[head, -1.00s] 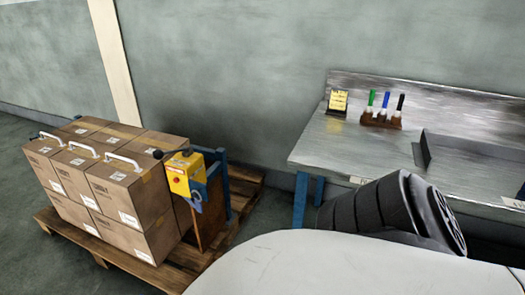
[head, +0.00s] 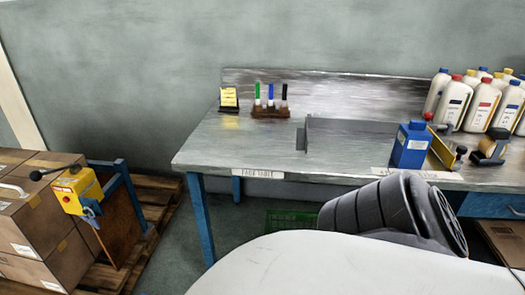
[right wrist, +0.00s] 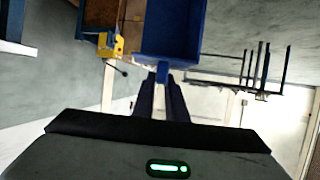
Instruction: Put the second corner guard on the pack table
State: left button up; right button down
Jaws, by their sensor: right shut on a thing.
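The pack table (head: 210,150), with a metal top, blue legs and a label on its front edge, stands at the middle and right of the head view. In the right wrist view my right gripper (right wrist: 163,80) is shut on a blue piece (right wrist: 172,30), apparently the corner guard; its far end is cut off by the frame edge. The held piece does not show in the head view. No other corner guard can be made out for certain on the table. My left gripper is not in view.
On the table are a marker holder (head: 270,112), a yellow card stand (head: 229,98), a grey upright panel (head: 360,135), a blue container (head: 410,146) and several white bottles (head: 482,105). The table's front left is bare. Stacked cartons (head: 30,225) stand on a pallet at left.

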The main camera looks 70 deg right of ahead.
aim_at(365, 160)
jog(key=z, duration=2.65)
jog(key=i, duration=0.45)
